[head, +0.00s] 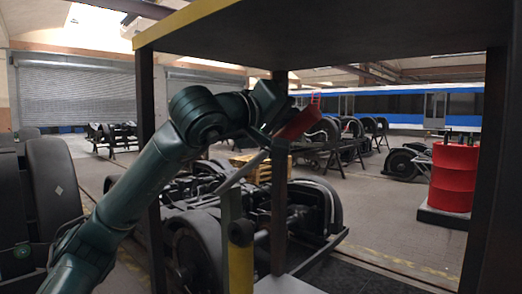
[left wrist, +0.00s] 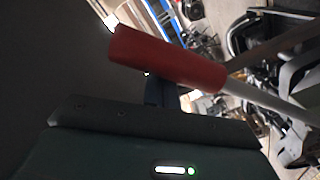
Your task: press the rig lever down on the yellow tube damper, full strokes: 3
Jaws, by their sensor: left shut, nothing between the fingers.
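The rig lever has a red handle (head: 298,122) and a grey bar (head: 243,170) sloping down left to a grey post. The handle end is raised. The yellow tube damper (head: 241,262) stands upright at the post, its lower end cut off by the picture edge. My left gripper (head: 268,134) is shut and empty, close beside the handle. In the left wrist view the red handle (left wrist: 168,60) crosses in front of the dark fingers (left wrist: 160,92) and hides part of them. I cannot tell whether they touch it. My right gripper is not in view.
A dark frame with a yellow-edged top (head: 185,22) and upright posts (head: 147,120) surrounds the rig. A bogie with wheels (head: 190,245) stands behind it. Red drums (head: 453,178) stand at the right. Open floor (head: 390,215) lies between.

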